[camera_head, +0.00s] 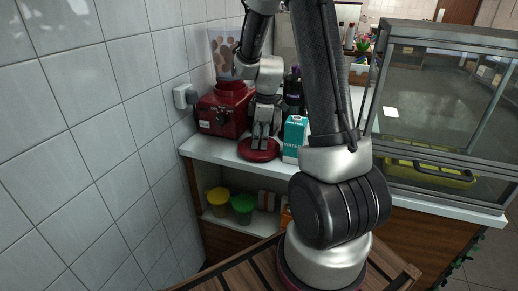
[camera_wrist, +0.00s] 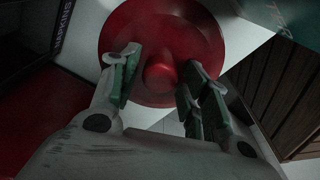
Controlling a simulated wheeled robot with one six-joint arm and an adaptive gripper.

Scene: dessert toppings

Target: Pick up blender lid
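The blender lid (camera_head: 246,152) is a round red disc near the front left of the white counter. In the wrist view the lid (camera_wrist: 205,38) shows its round central knob facing me. My gripper (camera_head: 262,141) points down over the lid. In the wrist view my gripper (camera_wrist: 162,72) is open, with one finger on each side of the knob and gaps visible beside it. I cannot tell how far down the fingertips reach relative to the knob.
A red blender base (camera_head: 222,112) stands behind the lid at left, near the wall. A teal carton (camera_head: 294,140) stands close to the lid's right. A glass display case (camera_head: 440,110) fills the right side. Yellow (camera_head: 217,198) and green (camera_head: 243,205) tubs sit on the shelf below.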

